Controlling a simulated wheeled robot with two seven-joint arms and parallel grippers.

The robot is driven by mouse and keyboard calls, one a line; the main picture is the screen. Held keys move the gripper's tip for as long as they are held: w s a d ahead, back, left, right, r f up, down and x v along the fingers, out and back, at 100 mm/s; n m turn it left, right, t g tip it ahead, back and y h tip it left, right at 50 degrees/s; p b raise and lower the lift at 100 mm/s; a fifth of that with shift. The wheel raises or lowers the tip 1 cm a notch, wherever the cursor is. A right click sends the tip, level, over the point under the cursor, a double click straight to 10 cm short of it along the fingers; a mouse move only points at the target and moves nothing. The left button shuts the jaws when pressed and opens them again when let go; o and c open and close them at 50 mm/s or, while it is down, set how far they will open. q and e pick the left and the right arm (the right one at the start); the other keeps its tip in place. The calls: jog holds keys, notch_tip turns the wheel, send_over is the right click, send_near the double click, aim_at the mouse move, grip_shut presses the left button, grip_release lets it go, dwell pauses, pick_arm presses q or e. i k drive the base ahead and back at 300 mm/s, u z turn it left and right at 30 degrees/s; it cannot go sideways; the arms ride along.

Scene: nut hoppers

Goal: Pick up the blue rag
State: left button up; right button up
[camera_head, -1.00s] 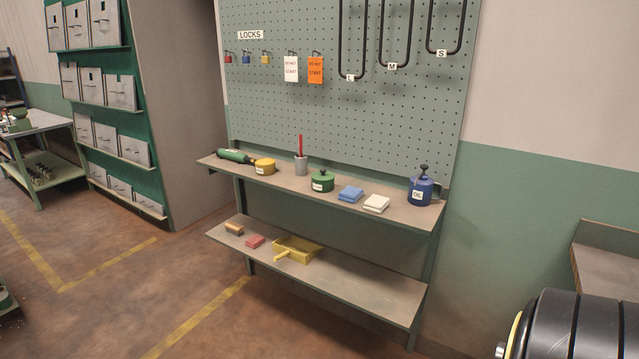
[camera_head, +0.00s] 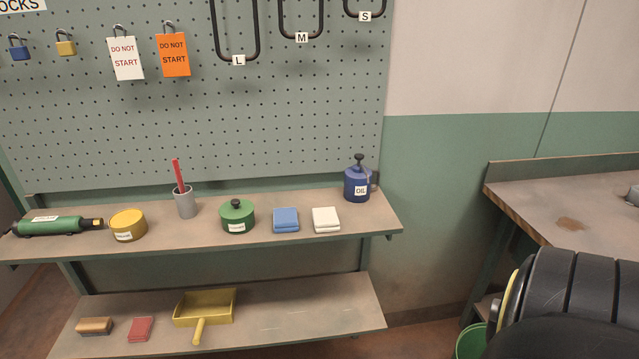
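The blue rag (camera_head: 286,220) lies folded flat on the upper shelf (camera_head: 345,247) of the bench under the pegboard. It sits between a green lidded tin (camera_head: 237,217) on its left and a folded white rag (camera_head: 326,220) on its right, with small gaps. Nothing covers it. Neither of my grippers shows a fingertip in view. A black ribbed part, likely my own arm, fills the lower right corner.
A blue oil can (camera_head: 357,184) stands at the shelf's right end. The lower shelf holds a yellow dustpan (camera_head: 205,308). A worktable (camera_head: 560,200) is at right.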

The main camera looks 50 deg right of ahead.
aim_at(285, 220)
jog(key=z, duration=1.05)
jog(key=i, duration=0.9)
jog(key=z, duration=0.75)
